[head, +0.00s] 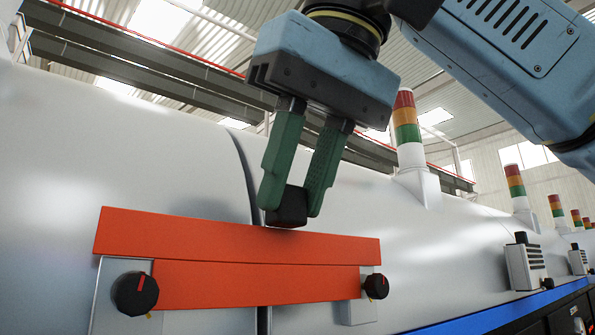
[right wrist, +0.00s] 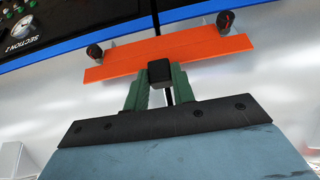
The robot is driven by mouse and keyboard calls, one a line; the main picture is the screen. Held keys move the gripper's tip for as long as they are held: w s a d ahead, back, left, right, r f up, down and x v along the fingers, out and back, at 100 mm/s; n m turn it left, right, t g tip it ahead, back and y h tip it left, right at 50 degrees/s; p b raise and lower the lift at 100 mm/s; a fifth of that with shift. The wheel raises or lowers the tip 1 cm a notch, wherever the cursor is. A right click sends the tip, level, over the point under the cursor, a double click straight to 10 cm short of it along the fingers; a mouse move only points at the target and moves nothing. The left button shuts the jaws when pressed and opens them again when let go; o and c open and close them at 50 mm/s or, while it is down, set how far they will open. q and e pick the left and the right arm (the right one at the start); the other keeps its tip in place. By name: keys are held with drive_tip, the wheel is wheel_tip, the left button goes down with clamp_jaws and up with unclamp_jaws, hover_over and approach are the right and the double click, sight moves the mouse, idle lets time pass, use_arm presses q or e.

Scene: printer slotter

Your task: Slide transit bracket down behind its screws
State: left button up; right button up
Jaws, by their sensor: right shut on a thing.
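The orange-red transit bracket (head: 240,262) stands against the silver housing. It has a wide upper strip and a narrower lower part, and it also shows in the right wrist view (right wrist: 190,47). A black grip block (head: 287,207) sits at its top edge. My right gripper (head: 290,198) is shut on this block, its green fingers on either side. The left screw (head: 135,293) and right screw (head: 376,286) have black knobs with red marks. The lower part lies between the knobs; the wide strip's ends are just above them. My left gripper is not in view.
Pale plates (head: 108,270) show behind the knobs. A dark seam runs down the housing behind the bracket. Signal towers (head: 407,130) and small grey boxes (head: 526,264) stand to the right. A blue rail (head: 490,318) runs below.

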drive_tip(key=shift+f+b, duration=0.4)
drive_tip(key=shift+f, duration=0.2)
drive_tip(key=o, duration=1.1)
drive_tip(key=shift+c, duration=0.2)
drive_tip(key=p+v, duration=0.6)
drive_tip(key=v, duration=0.7)
drive_tip(key=shift+r, duration=0.2)
